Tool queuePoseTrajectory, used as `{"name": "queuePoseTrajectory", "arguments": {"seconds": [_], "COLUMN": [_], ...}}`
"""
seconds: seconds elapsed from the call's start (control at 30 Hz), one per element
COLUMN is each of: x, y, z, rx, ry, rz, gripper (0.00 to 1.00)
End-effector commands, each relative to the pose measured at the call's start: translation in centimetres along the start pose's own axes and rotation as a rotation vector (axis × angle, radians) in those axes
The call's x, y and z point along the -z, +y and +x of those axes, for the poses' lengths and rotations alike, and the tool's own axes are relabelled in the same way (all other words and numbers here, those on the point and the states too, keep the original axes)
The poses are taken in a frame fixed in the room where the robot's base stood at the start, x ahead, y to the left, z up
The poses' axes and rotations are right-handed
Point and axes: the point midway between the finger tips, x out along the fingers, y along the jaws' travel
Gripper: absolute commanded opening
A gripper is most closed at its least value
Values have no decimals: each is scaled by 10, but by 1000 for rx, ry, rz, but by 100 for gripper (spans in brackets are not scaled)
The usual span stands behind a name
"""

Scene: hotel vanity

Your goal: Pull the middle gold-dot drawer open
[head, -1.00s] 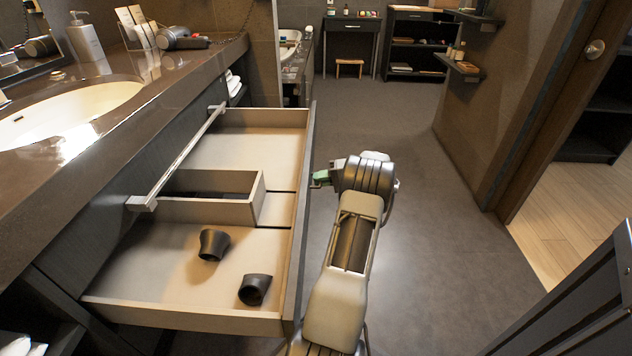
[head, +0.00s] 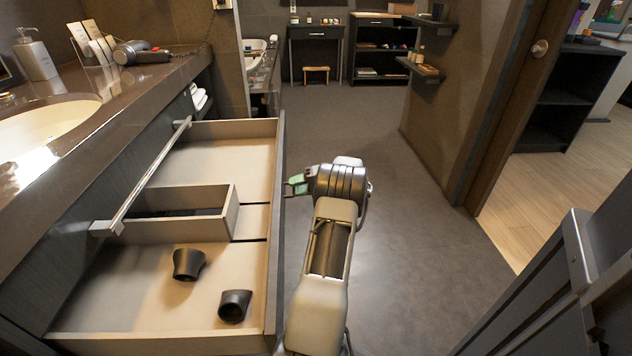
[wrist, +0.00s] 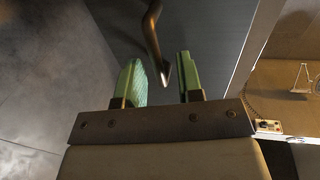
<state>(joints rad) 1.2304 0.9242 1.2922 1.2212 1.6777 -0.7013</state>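A wide drawer (head: 272,230) under the vanity stands pulled well out, and its pale inside shows. Its outer face is turned away from the head camera, and I see no gold dot. My gripper (head: 290,185) is just outside the drawer front, near its far half. In the wrist view its two green fingers (wrist: 163,85) are apart, gripping nothing. A dark bent handle (wrist: 154,35) on the grey front panel (wrist: 205,45) reaches toward the gap between the fingers. I cannot tell whether its end lies between them or just beyond.
A metal bar (head: 145,180) runs along the vanity front. A hair dryer (head: 140,53) lies on the counter (head: 195,62). Bare floor (head: 400,240) is to the right of my arm.

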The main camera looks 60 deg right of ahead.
Motion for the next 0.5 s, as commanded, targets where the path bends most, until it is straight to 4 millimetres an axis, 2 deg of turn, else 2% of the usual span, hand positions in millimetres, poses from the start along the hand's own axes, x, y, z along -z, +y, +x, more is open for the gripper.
{"name": "queuePoseTrajectory", "arguments": {"seconds": [0.3,0.5], "x": [0,0], "y": [-2,-2], "z": [-66,-100], "rx": [0,0], "ry": [6,6], "rz": [1,0], "gripper": [34,34]}}
